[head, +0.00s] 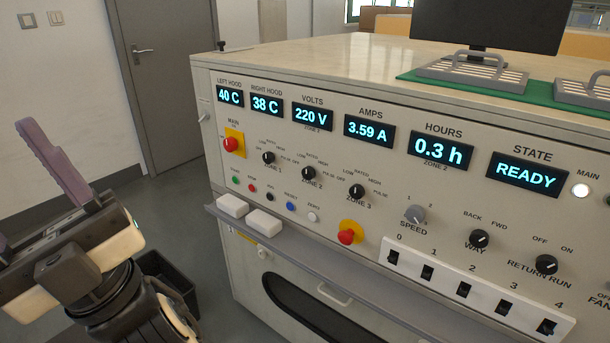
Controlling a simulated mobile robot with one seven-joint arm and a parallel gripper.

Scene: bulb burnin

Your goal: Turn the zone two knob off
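The zone two knob (308,173) is a small black dial on the grey front panel, between the zone one knob (268,158) and the zone three knob (356,191). Its pale mark seems to point up and right, away from the OFF label at its left; the exact setting is too small to read. My gripper (48,155) is at the left edge, well apart from the panel.
Displays above read 220 V (312,116), 3.59 A (369,131) and READY (527,172). Red mushroom buttons (232,144) (349,233) flank the knobs. White blocks (233,205) (264,222) sit on the ledge below. A dark bin (167,281) stands on the floor.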

